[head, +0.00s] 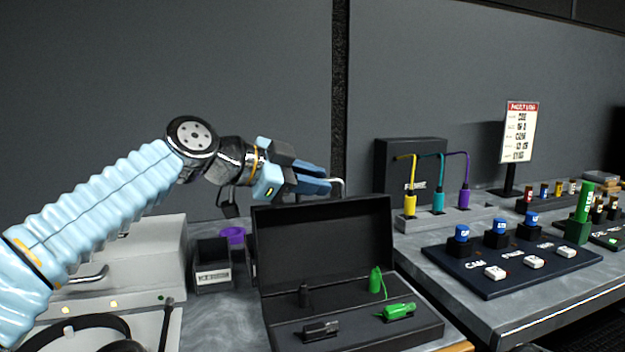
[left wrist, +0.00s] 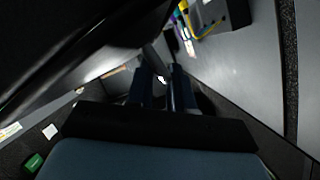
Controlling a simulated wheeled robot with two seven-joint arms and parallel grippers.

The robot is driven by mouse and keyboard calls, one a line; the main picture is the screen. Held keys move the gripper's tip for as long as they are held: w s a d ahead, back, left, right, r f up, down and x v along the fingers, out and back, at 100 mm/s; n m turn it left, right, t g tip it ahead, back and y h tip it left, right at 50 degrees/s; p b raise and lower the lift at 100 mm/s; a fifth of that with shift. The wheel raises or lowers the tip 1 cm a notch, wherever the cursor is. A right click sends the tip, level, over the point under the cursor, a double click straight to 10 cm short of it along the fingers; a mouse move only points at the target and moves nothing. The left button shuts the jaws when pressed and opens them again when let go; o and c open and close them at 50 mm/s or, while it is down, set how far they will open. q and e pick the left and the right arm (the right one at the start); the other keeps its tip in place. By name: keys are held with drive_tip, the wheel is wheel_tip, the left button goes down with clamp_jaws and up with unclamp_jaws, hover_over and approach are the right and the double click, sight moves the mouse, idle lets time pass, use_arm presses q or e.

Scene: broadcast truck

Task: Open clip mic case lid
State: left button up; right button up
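The black clip mic case (head: 355,335) sits on the bench at the front centre of the head view. Its lid (head: 325,235) stands up, so the case is open. Inside are a green clip mic (head: 398,311), a black clip mic (head: 320,329) and two small upright pieces, one green and one dark. My left gripper (head: 322,178) is just above the lid's top edge and looks to be behind it; contact cannot be told. Its two blue fingers show a gap between them in the left wrist view (left wrist: 162,85), with nothing clearly held. My right gripper is out of view.
Left of the case are a small labelled dark bin (head: 212,275), a purple ring (head: 233,235) and a pale equipment box (head: 130,265). To the right are a button panel (head: 515,262), a cable stand (head: 440,218) and a sign (head: 519,135). A grey wall stands behind.

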use_arm(q)
drive_tip(key=b+v, duration=0.2)
drive_tip(key=v, duration=1.1)
drive_tip(key=shift+s+a, duration=0.15)
drive_tip(key=shift+a, duration=0.2)
drive_tip(key=shift+r, duration=0.15)
